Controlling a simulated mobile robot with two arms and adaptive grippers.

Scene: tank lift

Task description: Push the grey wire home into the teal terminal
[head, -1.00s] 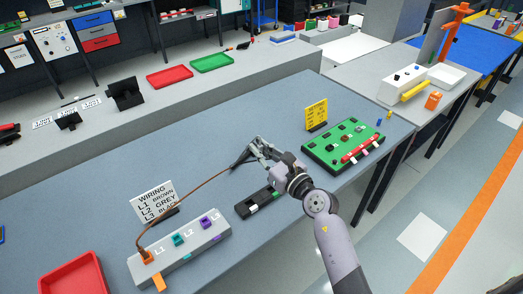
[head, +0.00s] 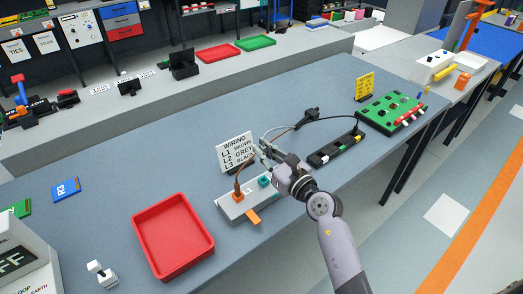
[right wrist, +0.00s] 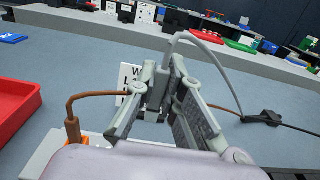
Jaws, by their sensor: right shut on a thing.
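My right gripper (head: 265,154) is shut on the grey wire (right wrist: 208,43), just above and behind the terminal block (head: 232,207). In the right wrist view the wire's end stands between the fingers (right wrist: 168,82), and the wire arcs right to a black cable joint (right wrist: 268,117). The teal terminal (head: 264,180) is on the block, close in front of the fingers; the wire end looks apart from it. The brown wire (head: 237,184) stands in the orange terminal (head: 238,196). The purple terminal is hidden behind my gripper. My left gripper is not in view.
A wiring sign (head: 236,150) stands close behind the block. A red tray (head: 172,232) lies left of it. A black strip (head: 335,151) and a green board (head: 392,113) lie to the right. The table's left middle is mostly clear.

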